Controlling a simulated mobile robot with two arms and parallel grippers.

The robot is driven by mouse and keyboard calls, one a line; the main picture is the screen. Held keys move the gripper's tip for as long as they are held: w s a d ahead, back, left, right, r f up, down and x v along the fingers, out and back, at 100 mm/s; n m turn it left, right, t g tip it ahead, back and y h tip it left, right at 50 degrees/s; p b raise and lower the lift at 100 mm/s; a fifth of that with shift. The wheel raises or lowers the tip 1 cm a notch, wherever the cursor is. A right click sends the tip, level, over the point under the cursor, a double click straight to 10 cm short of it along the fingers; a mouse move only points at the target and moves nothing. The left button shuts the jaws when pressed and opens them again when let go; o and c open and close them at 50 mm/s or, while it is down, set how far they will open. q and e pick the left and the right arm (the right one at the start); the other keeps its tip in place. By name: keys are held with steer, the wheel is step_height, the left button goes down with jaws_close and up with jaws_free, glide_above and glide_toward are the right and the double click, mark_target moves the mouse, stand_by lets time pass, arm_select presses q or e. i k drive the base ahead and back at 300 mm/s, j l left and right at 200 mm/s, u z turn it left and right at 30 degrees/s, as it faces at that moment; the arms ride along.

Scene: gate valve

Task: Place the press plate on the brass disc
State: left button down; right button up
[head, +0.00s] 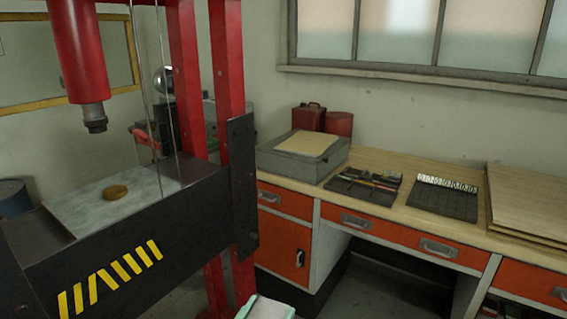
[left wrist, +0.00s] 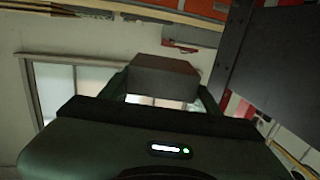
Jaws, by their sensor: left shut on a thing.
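The brass disc (head: 115,191) lies flat on the pale top of the press bed (head: 75,212) in the head view, below the red press ram (head: 80,50). Nothing rests on it. My left gripper (left wrist: 163,82) is shut on a dark grey block, the press plate (left wrist: 165,70), in the left wrist view. The plate sits between the two fingers, and its far side is hidden. My right gripper is not in view.
The press's dark front beam (head: 130,262) has yellow stripes, and a dark upright plate (head: 242,185) stands at its right end. Red posts (head: 186,80) rise behind the bed. A wooden workbench (head: 380,215) holds a grey box (head: 302,165) and tool trays. There is clear space between ram and disc.

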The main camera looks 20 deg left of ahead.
mark_target(113, 189)
steer(key=i+l+u, duration=0.3)
steer(key=u, duration=0.2)
steer(key=i+l+u, duration=0.55)
steer(key=l+u, duration=0.4)
steer(key=j, duration=0.1)
